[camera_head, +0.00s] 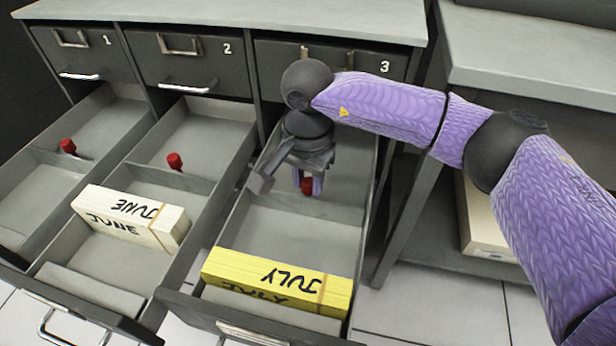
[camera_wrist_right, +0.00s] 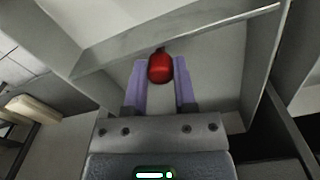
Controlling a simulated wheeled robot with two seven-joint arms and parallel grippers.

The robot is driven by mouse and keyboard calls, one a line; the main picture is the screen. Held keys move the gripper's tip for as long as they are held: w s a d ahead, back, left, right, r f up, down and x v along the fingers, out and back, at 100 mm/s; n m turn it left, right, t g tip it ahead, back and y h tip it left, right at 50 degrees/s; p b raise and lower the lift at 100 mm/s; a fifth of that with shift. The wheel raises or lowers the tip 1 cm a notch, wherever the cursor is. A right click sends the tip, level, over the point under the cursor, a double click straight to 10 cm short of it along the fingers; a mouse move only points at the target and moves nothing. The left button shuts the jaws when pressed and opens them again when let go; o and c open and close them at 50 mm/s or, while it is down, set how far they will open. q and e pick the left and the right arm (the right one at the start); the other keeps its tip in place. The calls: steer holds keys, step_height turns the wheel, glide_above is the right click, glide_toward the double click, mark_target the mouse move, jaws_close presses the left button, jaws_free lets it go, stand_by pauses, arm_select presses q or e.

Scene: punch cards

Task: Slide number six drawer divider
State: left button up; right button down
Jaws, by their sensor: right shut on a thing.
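The open drawer (camera_head: 364,230) under the number 3 front is at the right of the head view; I cannot read a six on it. A grey divider (camera_wrist_right: 118,51) crosses it, with a red knob (camera_head: 307,186) on it. My right gripper (camera_head: 309,180) reaches down into this drawer with its purple fingers on either side of the knob and is shut on it. The knob also shows between the fingertips in the right wrist view (camera_wrist_right: 160,67). My gripper and wrist hide part of the divider in the head view. My left gripper is not in view.
A yellow card stack marked JULY (camera_head: 278,282) lies in the front of the same drawer, with bare floor behind it. A cream JUNE stack (camera_head: 130,218) lies in the middle drawer. Other red knobs (camera_head: 175,161) (camera_head: 68,146) stand in the neighbouring open drawers.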

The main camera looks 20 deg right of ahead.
mark_target(307, 184)
steer(key=shift+s+a, duration=0.1)
steer(key=c, duration=0.6)
jaws_free()
steer(key=shift+o, duration=0.9)
steer(key=shift+r, duration=0.1)
step_height(307, 184, up, 10)
steer(key=p, duration=0.5)
